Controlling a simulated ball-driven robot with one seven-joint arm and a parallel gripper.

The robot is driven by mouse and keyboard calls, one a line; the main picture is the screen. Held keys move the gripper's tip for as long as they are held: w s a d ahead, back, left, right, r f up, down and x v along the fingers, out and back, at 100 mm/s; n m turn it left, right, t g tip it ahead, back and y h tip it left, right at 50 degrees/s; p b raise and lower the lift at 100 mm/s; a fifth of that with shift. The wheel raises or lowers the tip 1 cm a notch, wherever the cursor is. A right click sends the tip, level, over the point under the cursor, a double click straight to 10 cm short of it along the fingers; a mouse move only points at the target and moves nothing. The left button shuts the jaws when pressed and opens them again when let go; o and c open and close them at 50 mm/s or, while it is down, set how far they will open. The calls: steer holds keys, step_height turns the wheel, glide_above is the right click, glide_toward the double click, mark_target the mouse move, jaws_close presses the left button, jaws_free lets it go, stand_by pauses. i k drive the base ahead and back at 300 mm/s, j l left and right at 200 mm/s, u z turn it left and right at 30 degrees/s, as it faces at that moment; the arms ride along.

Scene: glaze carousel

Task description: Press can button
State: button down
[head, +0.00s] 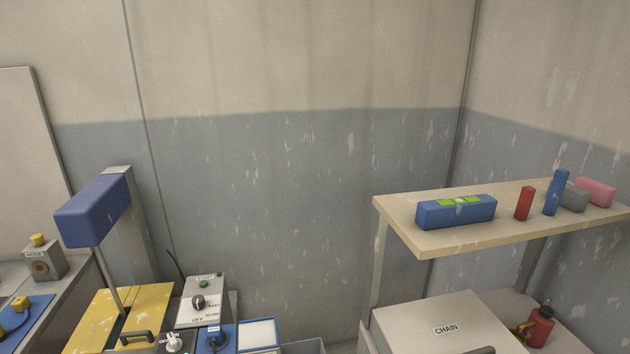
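A red can (540,326) with a dark top stands at the lower right, beside the white box labelled CHAIN (440,312). A small brass-coloured part shows at the can's left side. I cannot make out a button on the can. A grey control box (203,297) at the lower left has a small green button (204,284) and a dark knob (198,301) marked OFF. My gripper is not in view.
A shelf (450,238) above the can holds a blue box (455,211), red and blue upright pieces, and grey and pink blocks. A blue-headed machine (93,211) stands over yellow plates (150,299) at left. A box with a yellow button (38,240) sits far left.

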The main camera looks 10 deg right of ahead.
mark_target(546, 312)
steer(key=z, duration=0.75)
